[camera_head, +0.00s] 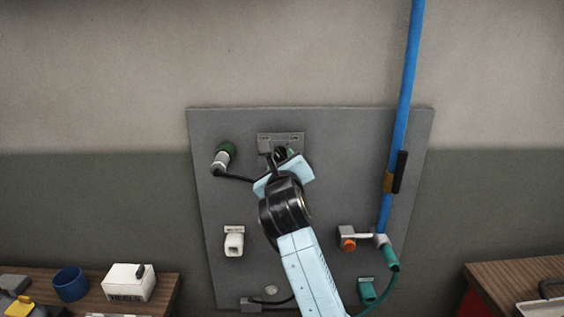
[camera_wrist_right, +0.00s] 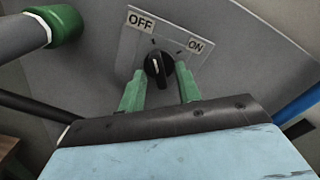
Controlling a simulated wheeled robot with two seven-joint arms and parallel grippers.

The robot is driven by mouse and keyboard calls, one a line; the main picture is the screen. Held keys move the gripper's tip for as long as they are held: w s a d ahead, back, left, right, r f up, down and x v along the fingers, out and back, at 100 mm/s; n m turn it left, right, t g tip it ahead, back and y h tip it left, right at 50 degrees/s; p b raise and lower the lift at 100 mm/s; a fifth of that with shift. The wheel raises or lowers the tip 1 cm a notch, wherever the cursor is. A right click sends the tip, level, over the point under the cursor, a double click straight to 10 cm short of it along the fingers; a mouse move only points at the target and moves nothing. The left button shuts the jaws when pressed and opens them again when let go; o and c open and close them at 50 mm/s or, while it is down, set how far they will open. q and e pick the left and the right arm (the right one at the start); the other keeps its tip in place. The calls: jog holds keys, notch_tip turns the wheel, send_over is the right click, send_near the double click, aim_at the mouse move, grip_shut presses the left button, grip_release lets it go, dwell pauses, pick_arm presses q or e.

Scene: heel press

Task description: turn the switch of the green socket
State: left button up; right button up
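A black rotary switch (camera_wrist_right: 158,66) sits on a grey plate (camera_wrist_right: 185,32) marked OFF and ON in the right wrist view. Its pale line points roughly up, nearer the OFF side. My right gripper (camera_wrist_right: 160,88) has its two green fingers apart, one on each side of the knob; I cannot tell if they touch it. In the head view the switch plate (camera_head: 281,138) shows above my right arm, which hides most of the knob. A dark green socket (camera_head: 223,155) with a grey plug and black cable is left of the plate. My left gripper is not in view.
The grey panel (camera_head: 320,128) also carries a white socket (camera_head: 234,242), an orange-ended part (camera_head: 348,243) and a teal socket (camera_head: 367,291). A blue pipe (camera_head: 404,95) runs down its right side. Wooden benches with a blue mug (camera_head: 70,284) and white box (camera_head: 129,282) flank it.

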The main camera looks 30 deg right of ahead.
grip_shut()
jog(key=shift+m, duration=0.3)
jog(key=m+b, duration=0.1)
jog(key=m, duration=0.3)
jog(key=m+b, duration=0.1)
jog(key=m, duration=0.3)
jog(key=shift+w+a+f, duration=0.1)
jog(key=shift+a+f, duration=0.05)
jog(key=shift+a, duration=0.05)
jog(key=m+b, duration=0.3)
jog(key=m, duration=0.2)
jog(key=shift+b, duration=0.3)
jog(key=shift+a+m, duration=0.1)
jog(key=shift+m, duration=0.2)
